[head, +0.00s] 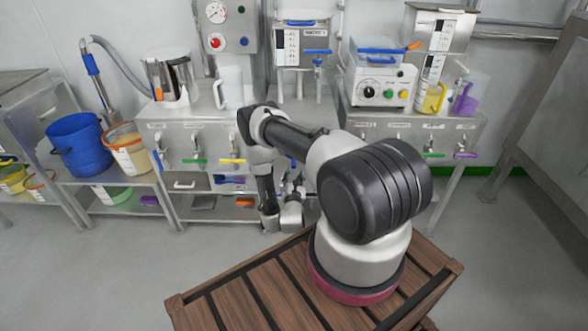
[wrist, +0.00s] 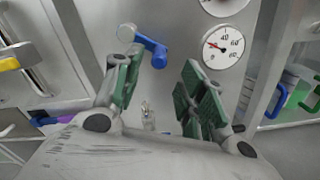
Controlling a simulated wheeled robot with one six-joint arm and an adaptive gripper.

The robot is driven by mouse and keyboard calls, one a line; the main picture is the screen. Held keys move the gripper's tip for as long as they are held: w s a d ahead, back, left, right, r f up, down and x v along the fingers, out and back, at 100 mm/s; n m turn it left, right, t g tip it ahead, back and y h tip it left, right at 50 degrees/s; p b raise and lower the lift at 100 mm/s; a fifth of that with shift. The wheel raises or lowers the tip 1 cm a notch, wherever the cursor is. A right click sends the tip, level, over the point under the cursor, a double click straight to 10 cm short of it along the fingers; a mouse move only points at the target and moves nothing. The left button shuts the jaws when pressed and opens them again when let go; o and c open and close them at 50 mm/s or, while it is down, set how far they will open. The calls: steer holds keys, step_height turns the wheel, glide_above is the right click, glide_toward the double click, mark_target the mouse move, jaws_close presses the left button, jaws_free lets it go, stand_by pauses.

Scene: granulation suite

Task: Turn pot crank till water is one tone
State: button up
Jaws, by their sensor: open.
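A steel pot-like vessel (head: 172,78) stands on the left of the back bench in the head view; I cannot make out a crank or any water in it. In the wrist view my gripper (wrist: 160,82) is open, its two green-padded fingers apart with nothing gripped between them. A blue handle with a pale round hub (wrist: 150,46) shows just beyond the left fingertip; I cannot tell whether it is the pot crank or whether it touches the finger.
A round gauge (wrist: 224,46) shows beyond the right finger. The bench carries a white jug (head: 229,87), a white control box (head: 382,88) and a yellow jug (head: 432,97). A blue bucket (head: 78,145) and a bucket of yellowish contents (head: 128,150) stand left. Open floor lies right.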

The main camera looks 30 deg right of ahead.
steer(key=v, duration=0.4)
stand_by(1.0)
steer(key=w+d+m, duration=0.2)
steer(key=w+m, duration=0.1)
steer(key=m, duration=0.6)
steer(key=w+d+m, duration=0.2)
steer(key=w+m, duration=0.1)
steer(key=m, duration=0.7)
steer(key=w+d+m, duration=0.2)
steer(key=w+m, duration=0.2)
steer(key=m, duration=0.6)
steer(key=shift+d, duration=0.25)
